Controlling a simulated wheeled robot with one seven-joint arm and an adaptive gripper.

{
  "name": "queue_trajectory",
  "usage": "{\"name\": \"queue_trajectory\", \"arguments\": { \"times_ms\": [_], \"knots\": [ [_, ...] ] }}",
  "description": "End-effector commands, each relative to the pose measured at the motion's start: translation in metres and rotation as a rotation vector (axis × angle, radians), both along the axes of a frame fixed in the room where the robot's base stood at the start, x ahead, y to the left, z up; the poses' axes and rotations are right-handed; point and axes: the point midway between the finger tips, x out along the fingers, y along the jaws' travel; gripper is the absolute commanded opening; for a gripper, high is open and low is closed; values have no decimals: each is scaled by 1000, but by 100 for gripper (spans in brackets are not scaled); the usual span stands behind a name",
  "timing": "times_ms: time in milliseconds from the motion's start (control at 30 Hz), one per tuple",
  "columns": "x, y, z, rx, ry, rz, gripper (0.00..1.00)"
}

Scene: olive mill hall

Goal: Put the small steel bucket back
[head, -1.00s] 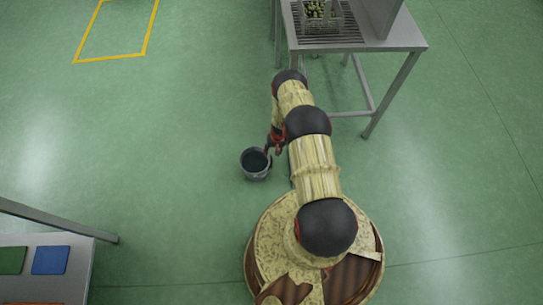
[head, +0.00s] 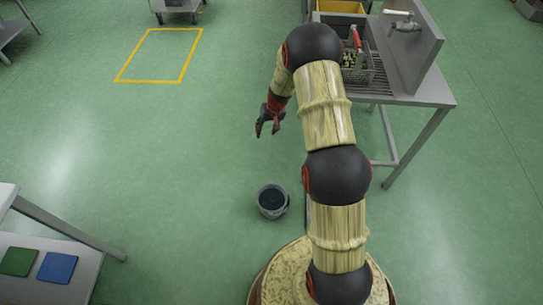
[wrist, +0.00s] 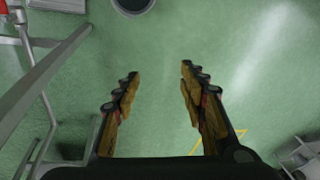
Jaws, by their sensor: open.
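The small steel bucket (head: 272,201) stands upright on the green floor, just ahead of my base, with a dark inside. In the wrist view part of the bucket (wrist: 133,4) shows at the top edge, cut off by the frame. My gripper (head: 267,128) is raised and apart from the bucket, farther from my base than it. In the wrist view my gripper (wrist: 160,74) has its fingers spread, with only floor between them.
A yellow floor outline (head: 190,54) lies empty at upper left. A low cart (head: 175,8) is beyond it. A bench (head: 75,292) with green and blue squares stands at lower left.

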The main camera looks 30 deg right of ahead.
Motion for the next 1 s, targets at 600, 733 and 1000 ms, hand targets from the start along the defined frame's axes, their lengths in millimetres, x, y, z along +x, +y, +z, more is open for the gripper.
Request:
{"name": "queue_trajectory", "arguments": {
  "times_ms": [600,733,1000],
  "knots": [
    [-103,122,293,-79,-130,184,42],
    [-144,142,332,-103,-155,214,42],
    [-240,173,386,-153,-210,267,42]
  ]
}}
